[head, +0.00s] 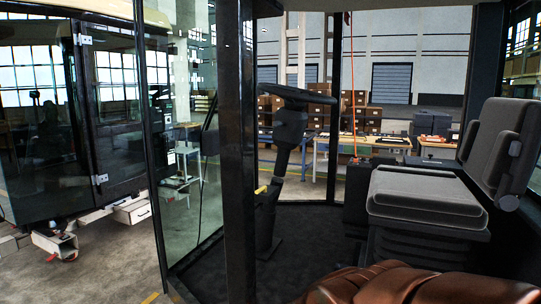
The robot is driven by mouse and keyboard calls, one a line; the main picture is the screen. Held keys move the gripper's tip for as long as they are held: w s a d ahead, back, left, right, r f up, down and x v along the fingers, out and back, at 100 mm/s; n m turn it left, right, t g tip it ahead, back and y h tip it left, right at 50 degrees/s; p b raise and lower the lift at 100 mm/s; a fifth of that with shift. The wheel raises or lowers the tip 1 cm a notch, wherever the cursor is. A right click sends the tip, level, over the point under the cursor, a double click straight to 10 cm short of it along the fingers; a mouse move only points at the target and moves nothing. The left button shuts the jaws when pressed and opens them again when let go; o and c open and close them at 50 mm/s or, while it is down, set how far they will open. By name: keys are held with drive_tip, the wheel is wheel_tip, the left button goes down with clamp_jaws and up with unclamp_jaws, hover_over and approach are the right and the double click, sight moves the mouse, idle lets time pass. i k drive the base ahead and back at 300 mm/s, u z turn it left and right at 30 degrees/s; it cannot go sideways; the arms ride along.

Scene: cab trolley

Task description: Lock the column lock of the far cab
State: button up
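Two cabs show in the head view. The nearer cab's dark frame post (237,150) stands in front of me, and its steering column (278,185) rises from the dark floor, tilted, with a dark steering wheel (297,94) on top. A small yellow piece (261,189) shows low on this column, partly behind the post; I cannot tell whether it is a lock lever or how it is set. The other cab (128,185), at the left, has dark glass with metal hinges; dim shapes show inside, and no lock can be made out. My gripper is not in view.
A grey seat (425,195) stands at the right in the nearer cab. A brown leather cushion (400,288) fills the bottom edge. A glass panel (185,120) stands left of the post. Workbenches with boxes (365,125) stand behind. Concrete floor (110,260) is open at lower left.

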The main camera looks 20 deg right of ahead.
sight(264, 188)
drive_tip(key=k, duration=0.65)
drive_tip(key=z, duration=0.6)
drive_tip(key=i, duration=1.15)
drive_tip(key=u, duration=0.45)
drive_tip(key=i, duration=0.6)
drive_tip(key=u, duration=0.6)
